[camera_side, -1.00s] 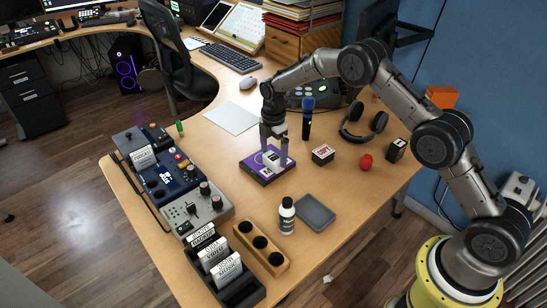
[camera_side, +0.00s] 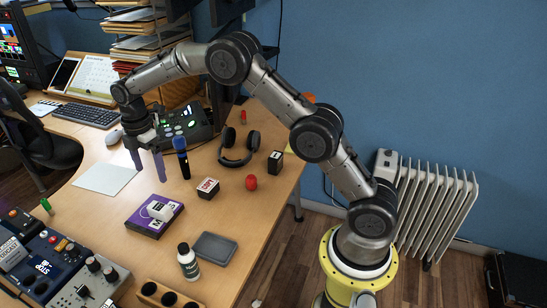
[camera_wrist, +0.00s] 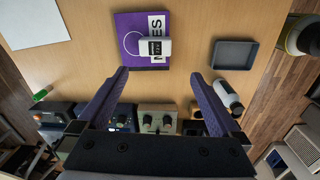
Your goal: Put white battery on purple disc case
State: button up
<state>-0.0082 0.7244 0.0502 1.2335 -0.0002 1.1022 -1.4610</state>
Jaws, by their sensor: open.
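The flat purple disc case (camera_side: 139,218) lies on the desk, and it also shows in the wrist view (camera_wrist: 126,28). A small white block, the white battery (camera_side: 160,210), rests on top of the case. My gripper (camera_side: 149,166) is open and empty, above the desk and behind the case in the side view. In the wrist view its two purple fingers (camera_wrist: 160,74) are spread wide, clear of the battery.
A dark microphone (camera_side: 182,160) stands close to the right of my gripper. A red-and-white box (camera_side: 207,189), headphones (camera_side: 239,147), a red ball (camera_side: 251,183), a grey tray (camera_side: 214,248) and a white bottle (camera_side: 188,262) are around the case. A paper sheet (camera_side: 104,178) lies left.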

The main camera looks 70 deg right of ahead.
jog(key=s+r+m+t, duration=0.3)
jog(key=s+r+m, duration=0.5)
jog(key=s+r, duration=0.9)
jog(key=s+f+m+t, duration=0.2)
jog(key=s+m, duration=0.6)
jog(key=s, duration=1.4)
jog(key=shift+d+f+m, duration=0.25)
jog(key=shift+f+m, duration=0.15)
jog(key=shift+f, duration=0.15)
